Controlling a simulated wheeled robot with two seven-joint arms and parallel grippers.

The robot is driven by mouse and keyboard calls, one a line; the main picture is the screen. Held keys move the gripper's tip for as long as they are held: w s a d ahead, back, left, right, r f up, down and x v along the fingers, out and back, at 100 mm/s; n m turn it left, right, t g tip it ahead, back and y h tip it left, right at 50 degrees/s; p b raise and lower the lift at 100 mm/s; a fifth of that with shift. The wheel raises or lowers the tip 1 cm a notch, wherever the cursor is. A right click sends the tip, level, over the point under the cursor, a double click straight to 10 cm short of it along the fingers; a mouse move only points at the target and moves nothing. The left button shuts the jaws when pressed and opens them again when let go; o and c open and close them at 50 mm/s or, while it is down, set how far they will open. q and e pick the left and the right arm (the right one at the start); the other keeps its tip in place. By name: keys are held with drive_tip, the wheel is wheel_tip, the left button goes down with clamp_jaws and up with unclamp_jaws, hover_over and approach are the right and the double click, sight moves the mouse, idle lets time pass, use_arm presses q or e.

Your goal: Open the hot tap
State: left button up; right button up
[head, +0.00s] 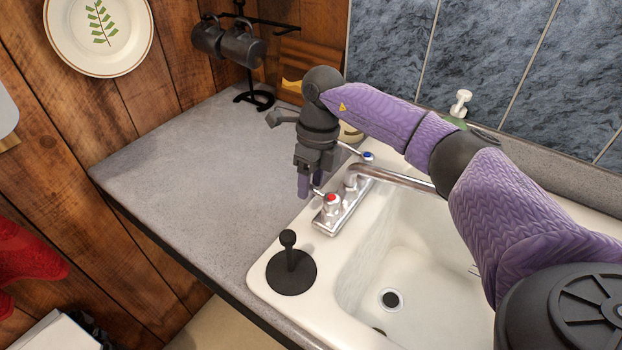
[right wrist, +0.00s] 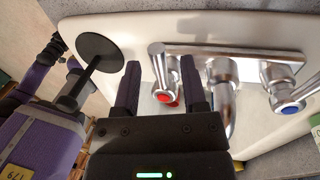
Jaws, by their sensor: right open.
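The hot tap (head: 332,203) is a chrome handle with a red cap, at the near end of the sink's chrome tap base. It also shows in the right wrist view (right wrist: 158,62), with its red cap low between my fingers. My right gripper (head: 305,190) is open and points down beside the hot tap. In the right wrist view its two purple fingers (right wrist: 160,66) stand on either side of the handle, apart from each other. I cannot tell whether either finger touches it. My left gripper is not recognisable in either view.
The cold tap (head: 368,157) with a blue cap and the curved spout (head: 395,178) are close beyond. A black disc with an upright knobbed rod (head: 291,272) stands on the near sink corner.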

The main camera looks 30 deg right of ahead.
clamp_jaws()
idle(0.5)
idle(0.8)
